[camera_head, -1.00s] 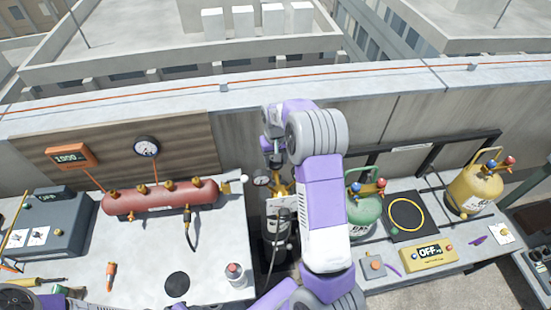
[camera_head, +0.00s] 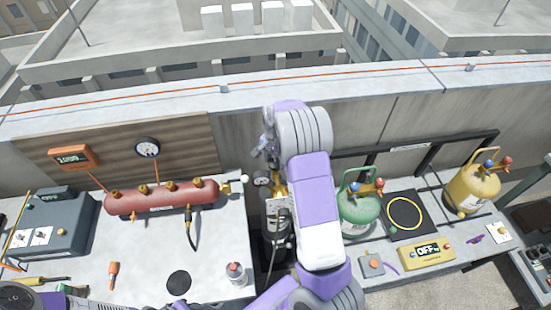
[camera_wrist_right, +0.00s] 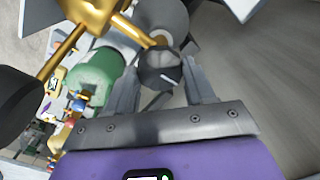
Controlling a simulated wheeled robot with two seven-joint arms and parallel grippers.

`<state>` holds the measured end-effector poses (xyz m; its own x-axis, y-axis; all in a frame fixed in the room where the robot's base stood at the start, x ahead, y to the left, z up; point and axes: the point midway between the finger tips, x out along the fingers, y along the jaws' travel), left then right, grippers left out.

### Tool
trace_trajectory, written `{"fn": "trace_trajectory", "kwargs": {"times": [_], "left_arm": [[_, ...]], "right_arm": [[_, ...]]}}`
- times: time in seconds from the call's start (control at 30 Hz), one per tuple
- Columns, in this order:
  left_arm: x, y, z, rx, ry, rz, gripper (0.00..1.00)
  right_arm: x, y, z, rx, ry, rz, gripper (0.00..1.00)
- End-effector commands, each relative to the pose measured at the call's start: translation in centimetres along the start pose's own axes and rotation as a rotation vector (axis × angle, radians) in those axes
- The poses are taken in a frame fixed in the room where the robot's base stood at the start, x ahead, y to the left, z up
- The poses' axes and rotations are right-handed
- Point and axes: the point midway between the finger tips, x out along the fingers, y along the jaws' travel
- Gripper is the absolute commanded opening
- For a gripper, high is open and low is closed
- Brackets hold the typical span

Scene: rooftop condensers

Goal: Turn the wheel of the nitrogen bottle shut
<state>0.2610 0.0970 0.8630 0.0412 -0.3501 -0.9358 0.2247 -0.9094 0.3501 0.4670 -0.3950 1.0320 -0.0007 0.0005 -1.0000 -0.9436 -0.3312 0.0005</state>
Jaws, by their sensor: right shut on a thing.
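The nitrogen bottle (camera_head: 270,245) is a dark cylinder in the gap between the two benches, partly hidden by my right arm. Its brass regulator (camera_head: 280,187) and a round gauge (camera_head: 262,178) show beside the arm. In the right wrist view the wheel (camera_wrist_right: 160,62) is a small dark grey knob between the fingertips of my right gripper (camera_wrist_right: 158,80), which is shut on it. Brass fittings (camera_wrist_right: 92,18) lie close beside the fingers. In the head view the right gripper (camera_head: 262,147) is above the bottle, its fingertips hard to make out. My left gripper is out of view.
A red tank (camera_head: 160,200) with brass valves lies on the left bench. A green bottle (camera_head: 358,212), a yellow bottle (camera_head: 470,190) and a yellow box reading OFF (camera_head: 427,253) stand on the right bench. The parapet wall (camera_head: 400,125) runs behind.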

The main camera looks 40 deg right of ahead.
Motion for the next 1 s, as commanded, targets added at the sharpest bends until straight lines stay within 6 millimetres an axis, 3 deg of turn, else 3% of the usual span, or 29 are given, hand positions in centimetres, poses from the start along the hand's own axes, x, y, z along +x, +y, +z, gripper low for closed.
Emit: {"fn": "trace_trajectory", "kwargs": {"times": [0.7, 0.73, 0.87, 1.0], "left_arm": [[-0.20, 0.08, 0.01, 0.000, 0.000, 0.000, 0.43], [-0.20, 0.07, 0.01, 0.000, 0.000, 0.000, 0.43], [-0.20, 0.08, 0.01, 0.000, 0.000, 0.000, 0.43], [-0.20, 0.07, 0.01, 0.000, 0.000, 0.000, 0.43]], "right_arm": [[-0.12, -0.04, -0.13, 0.076, 0.003, -0.004, 0.23], [-0.12, -0.04, -0.13, 0.076, 0.003, -0.004, 0.58], [-0.08, -0.02, -0.10, 0.074, 0.002, -0.003, 0.78], [-0.04, 0.00, -0.06, 0.073, 0.001, -0.002, 0.79]]}}
